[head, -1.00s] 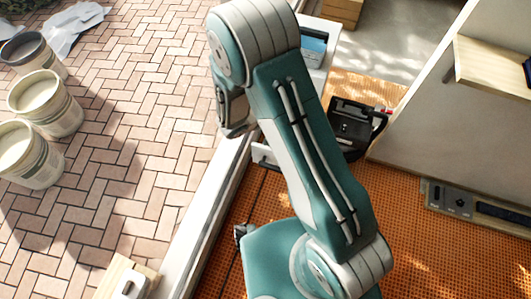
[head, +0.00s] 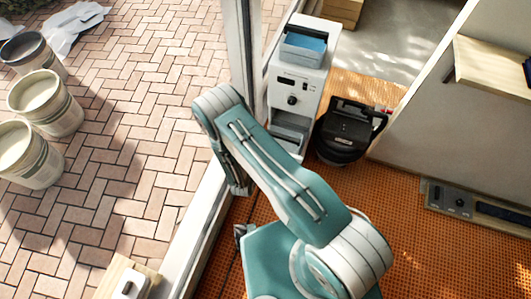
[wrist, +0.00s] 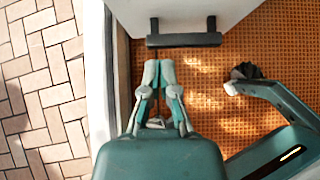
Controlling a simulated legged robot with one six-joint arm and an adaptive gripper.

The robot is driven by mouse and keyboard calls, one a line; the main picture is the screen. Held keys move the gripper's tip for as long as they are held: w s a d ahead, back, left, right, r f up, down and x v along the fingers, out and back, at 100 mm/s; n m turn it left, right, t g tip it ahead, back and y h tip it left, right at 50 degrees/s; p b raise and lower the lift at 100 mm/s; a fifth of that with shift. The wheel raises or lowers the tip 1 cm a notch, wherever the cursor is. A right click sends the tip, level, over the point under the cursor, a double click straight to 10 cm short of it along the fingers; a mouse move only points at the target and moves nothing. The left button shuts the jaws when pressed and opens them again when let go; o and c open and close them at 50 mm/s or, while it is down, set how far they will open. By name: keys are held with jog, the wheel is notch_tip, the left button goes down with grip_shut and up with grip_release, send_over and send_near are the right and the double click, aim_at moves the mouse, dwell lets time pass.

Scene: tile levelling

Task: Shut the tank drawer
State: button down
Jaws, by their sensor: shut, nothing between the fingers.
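The tank drawer (head: 290,140) is low on the front of a tall white cabinet (head: 298,82) in the head view. It seems to stand out from the cabinet, and my arm covers part of it. In the wrist view a white front (wrist: 180,12) with a dark bar handle (wrist: 184,40) lies across the top. My gripper (wrist: 159,70) is shut and empty, its fingertips just short of the handle with a small gap in the picture. In the head view the fingertips are hidden behind my wrist.
A black tool case or vacuum (head: 348,130) stands right of the cabinet. A pale door sill or wall edge (head: 205,205) runs along the left. Paint buckets (head: 45,105) stand on the brick paving (head: 130,110). The orange floor mat (head: 420,245) is clear at right.

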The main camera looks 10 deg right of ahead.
jog(key=x, duration=0.2)
jog(key=r+x, duration=0.1)
jog(key=x, duration=0.2)
jog(key=w+x, duration=0.1)
jog(key=x, duration=0.2)
jog(key=shift+w+d, duration=0.25)
jog(key=shift+d, duration=0.2)
jog(key=shift+w+d, duration=0.35)
jog(key=shift+w, duration=0.3)
